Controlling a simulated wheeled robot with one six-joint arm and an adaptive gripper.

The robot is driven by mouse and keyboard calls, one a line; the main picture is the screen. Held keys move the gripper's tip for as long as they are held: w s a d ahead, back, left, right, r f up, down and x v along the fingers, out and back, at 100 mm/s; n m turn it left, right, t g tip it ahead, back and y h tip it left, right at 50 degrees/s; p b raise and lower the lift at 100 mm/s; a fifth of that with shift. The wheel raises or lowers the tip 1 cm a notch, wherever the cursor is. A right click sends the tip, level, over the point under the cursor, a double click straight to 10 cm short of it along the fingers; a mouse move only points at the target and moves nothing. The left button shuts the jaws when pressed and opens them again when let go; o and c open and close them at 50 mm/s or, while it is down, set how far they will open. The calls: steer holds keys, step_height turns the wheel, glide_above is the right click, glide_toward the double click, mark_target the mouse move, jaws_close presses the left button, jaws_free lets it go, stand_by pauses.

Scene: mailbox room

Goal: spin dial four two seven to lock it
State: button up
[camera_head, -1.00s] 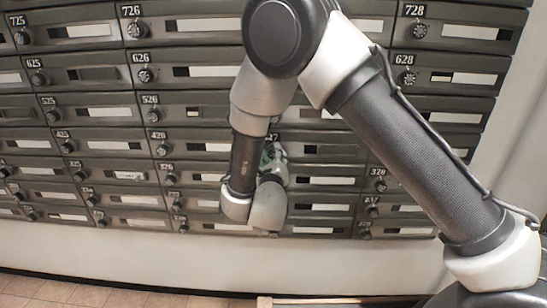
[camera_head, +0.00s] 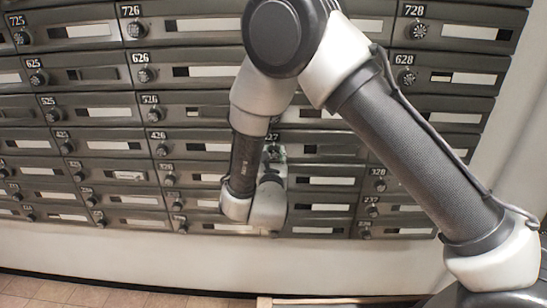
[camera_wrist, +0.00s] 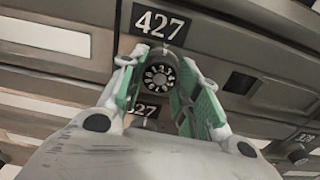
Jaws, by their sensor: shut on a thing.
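The dial (camera_wrist: 159,76) of box 427 is round and dark with pale numbers around its face. It sits right below the white-on-black 427 plate (camera_wrist: 163,23) in the wrist view. My gripper (camera_wrist: 157,70) is shut on this dial, with one green-padded finger on each side of it. In the head view my gripper (camera_head: 273,153) is small and mostly hidden behind my arm at the 427 door, and the dial cannot be made out there. The dial's exact setting is too small to read.
A 327 plate (camera_wrist: 145,110) shows just below, between my fingers. The neighbouring dial (camera_wrist: 297,154) by plate 328 is at the lower right. Rows of closed grey mailbox doors fill the wall. A wooden edge (camera_head: 335,301) lies low in front.

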stand_by(0.4)
steer(key=o, duration=1)
steer(key=shift+o, duration=0.2)
steer(key=shift+r, duration=0.1)
step_height(320, 180, up, 10)
steer(key=shift+s, duration=0.1)
